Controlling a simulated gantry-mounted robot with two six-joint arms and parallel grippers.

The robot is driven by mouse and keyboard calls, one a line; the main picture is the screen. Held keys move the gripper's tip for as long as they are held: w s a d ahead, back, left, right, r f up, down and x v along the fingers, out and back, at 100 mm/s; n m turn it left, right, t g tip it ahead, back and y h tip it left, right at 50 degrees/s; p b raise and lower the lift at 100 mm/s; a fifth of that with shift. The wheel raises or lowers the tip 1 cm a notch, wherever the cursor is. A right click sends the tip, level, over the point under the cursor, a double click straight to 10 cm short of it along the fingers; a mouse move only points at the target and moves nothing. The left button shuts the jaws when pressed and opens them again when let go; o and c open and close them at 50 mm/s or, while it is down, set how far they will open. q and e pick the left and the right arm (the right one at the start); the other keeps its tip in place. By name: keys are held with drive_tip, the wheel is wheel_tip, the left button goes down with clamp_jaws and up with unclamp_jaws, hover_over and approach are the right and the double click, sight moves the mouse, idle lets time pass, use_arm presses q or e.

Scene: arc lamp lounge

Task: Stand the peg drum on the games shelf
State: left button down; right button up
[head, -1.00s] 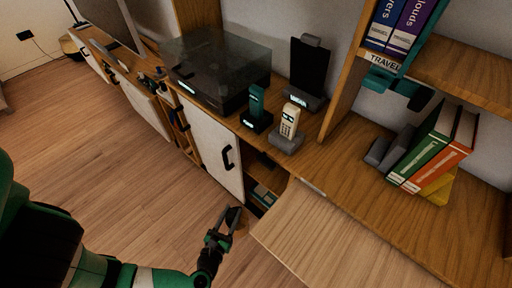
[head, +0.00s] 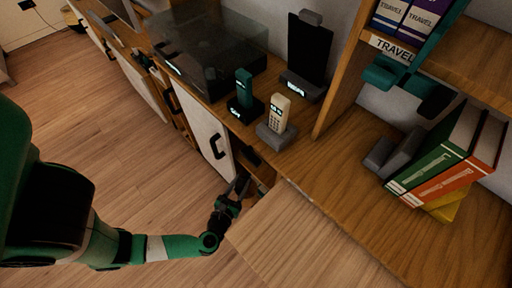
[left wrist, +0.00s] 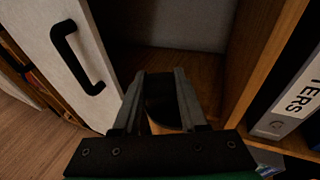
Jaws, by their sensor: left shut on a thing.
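My left gripper (head: 238,186) is at the opening beside the white cabinet door (head: 203,128). In the left wrist view, its two grey fingers (left wrist: 160,100) are shut on a dark, rounded thing (left wrist: 162,104), which I take to be the peg drum. Its lower part and details are too dark to read. Beyond the fingers is an open compartment (left wrist: 205,68) with a wooden floor and side wall, likely the games shelf; its floor looks bare where visible. I cannot tell whether the drum touches that floor.
The door with its black handle (left wrist: 78,58) stands at the left of the compartment. A binder (left wrist: 290,105) is right of the partition. A wooden flap (head: 300,240) juts out near my gripper. Phones (head: 277,122) and a turntable (head: 207,55) stand on the top above.

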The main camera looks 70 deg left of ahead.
use_arm(q)
drive_tip(key=b+x, duration=0.5)
drive_tip(key=x, duration=1)
drive_tip(key=shift+w+a+b, duration=0.25)
drive_tip(key=shift+w+b, duration=0.05)
drive_tip(key=shift+c, duration=2.2)
unclamp_jaws()
drive_tip(key=shift+f, duration=0.25)
drive_tip(key=shift+p+v, duration=2.05)
drive_tip(key=shift+v, duration=4)
